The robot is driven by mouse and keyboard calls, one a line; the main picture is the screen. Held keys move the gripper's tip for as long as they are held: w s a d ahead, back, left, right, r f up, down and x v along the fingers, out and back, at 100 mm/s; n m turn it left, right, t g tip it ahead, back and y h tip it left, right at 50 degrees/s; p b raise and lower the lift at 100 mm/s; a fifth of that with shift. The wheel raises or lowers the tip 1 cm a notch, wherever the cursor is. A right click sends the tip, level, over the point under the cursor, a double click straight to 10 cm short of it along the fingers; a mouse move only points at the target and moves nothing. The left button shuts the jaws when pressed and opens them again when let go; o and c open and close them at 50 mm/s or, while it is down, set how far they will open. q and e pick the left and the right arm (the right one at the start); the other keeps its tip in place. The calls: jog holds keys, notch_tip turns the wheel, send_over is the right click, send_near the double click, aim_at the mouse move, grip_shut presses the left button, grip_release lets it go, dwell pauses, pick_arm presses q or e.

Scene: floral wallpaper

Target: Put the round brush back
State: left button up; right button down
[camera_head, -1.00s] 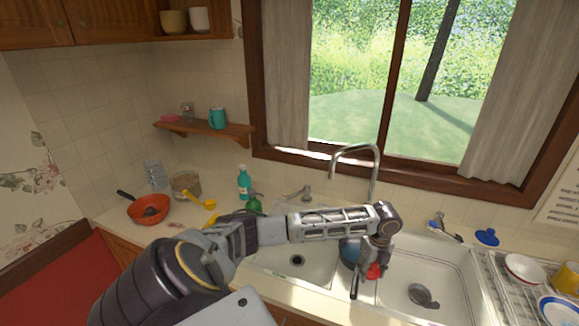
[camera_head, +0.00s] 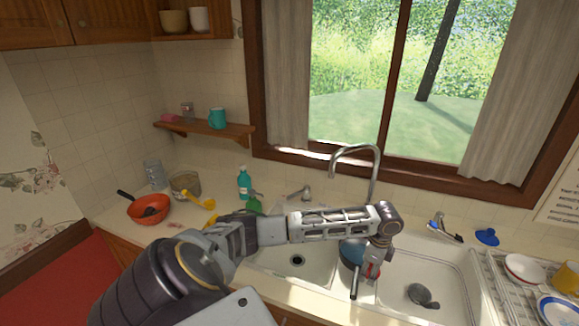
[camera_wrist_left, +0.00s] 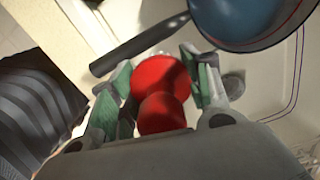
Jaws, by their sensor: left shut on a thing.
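The round brush (camera_wrist_left: 162,85) is red with a round knob, and pale bristle tips show at its far edge in the left wrist view. My left gripper (camera_wrist_left: 160,88) is shut on it, with a green-padded finger on each side. In the head view, my left gripper (camera_head: 371,271) points down over the sink divider, and only a little red of the brush shows between its fingers. My right gripper is in neither view.
A blue pan (camera_head: 350,250) with a dark handle lies beside the gripper; it also shows in the left wrist view (camera_wrist_left: 245,20). A dark object (camera_head: 420,294) lies in the right basin. A blue round item (camera_head: 487,237) and dish rack (camera_head: 497,290) are right. The tall faucet (camera_head: 375,170) stands behind.

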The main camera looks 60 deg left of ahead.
pick_arm(q)
jog(key=n, duration=0.3)
jog(key=shift+s+d+r, duration=0.1)
jog(key=shift+d+r, duration=0.05)
jog(key=n, duration=0.3)
jog(key=d+n, duration=0.1)
jog(key=shift+s+r, duration=0.2)
jog(key=shift+s, duration=0.05)
jog(key=n, duration=0.2)
jog(key=d+n, duration=0.1)
jog(key=shift+s+r+n, duration=0.2)
jog(key=shift+s+n, duration=0.15)
jog(key=shift+n, duration=0.05)
jog(key=s+d+n, duration=0.1)
jog(key=d, duration=0.1)
jog(key=s+d+n+b, duration=0.1)
jog(key=s+d+f+n+b, duration=0.1)
jog(key=d, duration=0.1)
jog(key=shift+d, duration=0.35)
jog(key=shift+s+d+f+b, duration=0.15)
jog(key=shift+d+f+b, duration=0.25)
jog(key=shift+b, duration=0.15)
jog(key=shift+s+d+f+b, duration=0.2)
jog(key=shift+f+b, duration=0.15)
jog(key=shift+f, duration=0.15)
jog(key=shift+f, duration=0.2)
